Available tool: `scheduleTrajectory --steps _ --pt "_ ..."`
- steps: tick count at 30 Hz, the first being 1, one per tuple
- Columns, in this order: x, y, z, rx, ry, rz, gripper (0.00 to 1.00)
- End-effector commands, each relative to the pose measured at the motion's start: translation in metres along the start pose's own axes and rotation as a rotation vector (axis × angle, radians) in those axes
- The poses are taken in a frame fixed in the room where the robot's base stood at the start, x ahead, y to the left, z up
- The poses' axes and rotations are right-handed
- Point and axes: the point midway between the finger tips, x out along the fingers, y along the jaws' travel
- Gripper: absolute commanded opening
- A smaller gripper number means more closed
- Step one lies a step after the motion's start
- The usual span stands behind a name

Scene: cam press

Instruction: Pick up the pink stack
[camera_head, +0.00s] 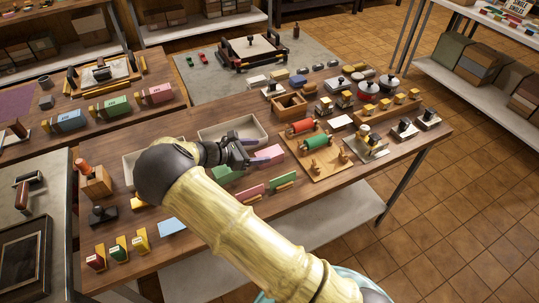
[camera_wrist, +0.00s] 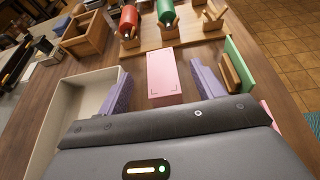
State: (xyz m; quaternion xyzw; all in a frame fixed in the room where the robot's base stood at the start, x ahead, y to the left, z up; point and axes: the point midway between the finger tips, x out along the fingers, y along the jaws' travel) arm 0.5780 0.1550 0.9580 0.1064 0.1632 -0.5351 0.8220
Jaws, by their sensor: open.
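The pink stack (camera_wrist: 163,72) is a flat-topped pink block lying on the wooden table. In the wrist view it lies ahead of my gripper (camera_wrist: 162,88), in line with the gap between the two purple fingers. The fingers stand apart, one to each side of its near part, with nothing visibly gripped. In the head view the pink stack (camera_head: 271,153) shows just right of my gripper (camera_head: 243,154), partly hidden by it.
A pale open tray (camera_wrist: 62,125) lies close left of my gripper. A green block with a wooden piece (camera_wrist: 240,66) stands close right. A wooden stand (camera_head: 316,160) with red and green rollers is beyond the stack. A wooden box (camera_wrist: 88,36) is at the far left.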

Motion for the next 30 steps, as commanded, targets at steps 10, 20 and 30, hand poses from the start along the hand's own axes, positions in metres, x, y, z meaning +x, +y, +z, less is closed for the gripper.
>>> scheduleTrajectory --steps 10,20,30 --pt "0.019 0.000 -0.001 -0.001 0.001 0.000 0.67" --pt "0.037 0.000 0.000 -0.001 -0.002 -0.005 0.67" --pt "0.071 0.001 -0.004 -0.001 0.000 0.000 0.67"
